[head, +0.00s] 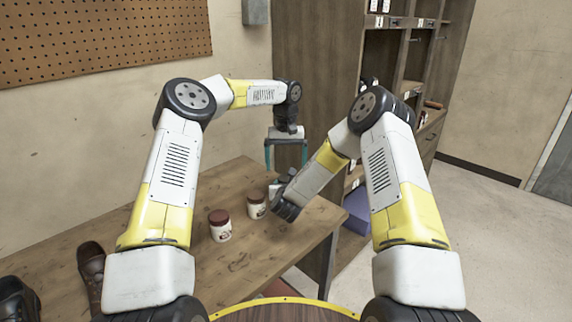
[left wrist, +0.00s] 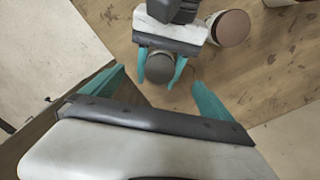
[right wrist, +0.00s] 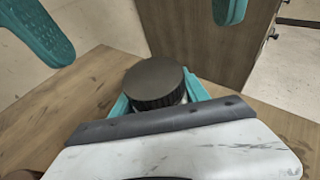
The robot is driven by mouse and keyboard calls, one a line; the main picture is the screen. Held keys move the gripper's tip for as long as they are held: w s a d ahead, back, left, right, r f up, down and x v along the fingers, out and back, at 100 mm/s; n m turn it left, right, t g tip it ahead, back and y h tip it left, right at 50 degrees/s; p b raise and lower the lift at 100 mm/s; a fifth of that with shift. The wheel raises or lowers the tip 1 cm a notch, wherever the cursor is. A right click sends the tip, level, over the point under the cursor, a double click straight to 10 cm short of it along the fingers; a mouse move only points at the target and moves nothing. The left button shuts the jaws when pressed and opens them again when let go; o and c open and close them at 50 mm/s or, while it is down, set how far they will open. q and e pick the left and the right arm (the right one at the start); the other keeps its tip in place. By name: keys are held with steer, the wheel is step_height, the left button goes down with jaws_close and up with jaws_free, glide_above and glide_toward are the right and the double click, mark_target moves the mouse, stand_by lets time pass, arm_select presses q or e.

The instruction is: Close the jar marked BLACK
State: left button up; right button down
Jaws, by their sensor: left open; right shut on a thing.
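In the right wrist view a jar with a black, ridged lid (right wrist: 155,82) stands between the teal fingers of my right gripper (right wrist: 158,98), which is shut on it. The lid covers most of the jar, and I cannot tell how tightly it sits. The left wrist view shows the dark lid (left wrist: 160,66) from above. My left gripper (head: 286,166) is open and empty, pointing down above the held jar. No jar label is readable.
Two more jars stand on the wooden table (head: 185,270): one with a dark red lid (head: 220,225) and one with a brown lid (head: 256,204), close to my right gripper. A wooden shelf unit (head: 310,90) rises behind the table.

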arm_select(q)
step_height(320, 180, up, 12)
stand_by(0.6)
arm_select(e)
steer(key=shift+c, duration=2.4)
jaws_free()
steer(key=v, duration=0.8)
steer(key=shift+w, duration=0.1)
